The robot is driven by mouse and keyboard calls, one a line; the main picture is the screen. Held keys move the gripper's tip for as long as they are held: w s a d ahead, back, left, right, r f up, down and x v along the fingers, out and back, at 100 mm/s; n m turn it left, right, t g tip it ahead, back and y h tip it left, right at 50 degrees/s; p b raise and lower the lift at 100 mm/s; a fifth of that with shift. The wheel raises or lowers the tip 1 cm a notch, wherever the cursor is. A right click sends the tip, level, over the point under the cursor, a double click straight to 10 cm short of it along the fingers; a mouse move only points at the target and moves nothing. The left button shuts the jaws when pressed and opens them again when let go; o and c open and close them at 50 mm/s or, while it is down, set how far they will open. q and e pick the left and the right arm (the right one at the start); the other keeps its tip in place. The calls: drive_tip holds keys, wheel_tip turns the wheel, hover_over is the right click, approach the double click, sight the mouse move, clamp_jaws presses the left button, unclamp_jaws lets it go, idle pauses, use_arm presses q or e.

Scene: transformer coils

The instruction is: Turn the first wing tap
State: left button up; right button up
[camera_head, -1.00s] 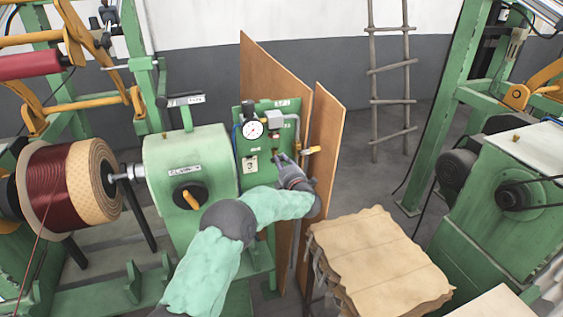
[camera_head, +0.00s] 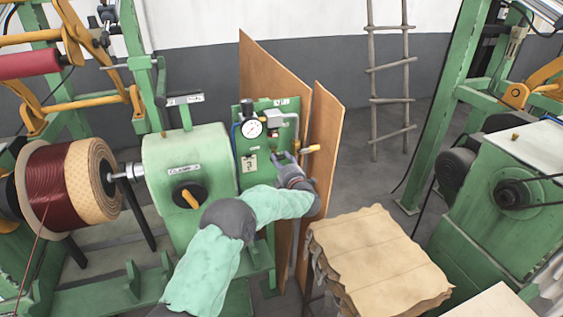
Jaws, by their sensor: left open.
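The green valve panel (camera_head: 238,172) stands upright behind the green machine. A yellow tap handle (camera_head: 310,149) sticks out at the panel's right side. A smaller yellowish part shows just above my fingertips, too small to make out. My left gripper (camera_head: 282,157) is open in front of the panel's lower right, below and left of the yellow handle. I see nothing between its fingers. Whether they touch the panel is unclear. My right gripper is out of view.
The green machine (camera_head: 165,155) with a black and yellow knob stands left of the panel, beside a copper-wound coil (camera_head: 58,190). Brown boards (camera_head: 325,125) stand close right of the panel. Stacked brown sheets (camera_head: 375,255) lie front right. Floor near the ladder (camera_head: 390,85) is clear.

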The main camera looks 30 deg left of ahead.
use_arm(q)
drive_tip(key=v, duration=1.2)
idle(0.3)
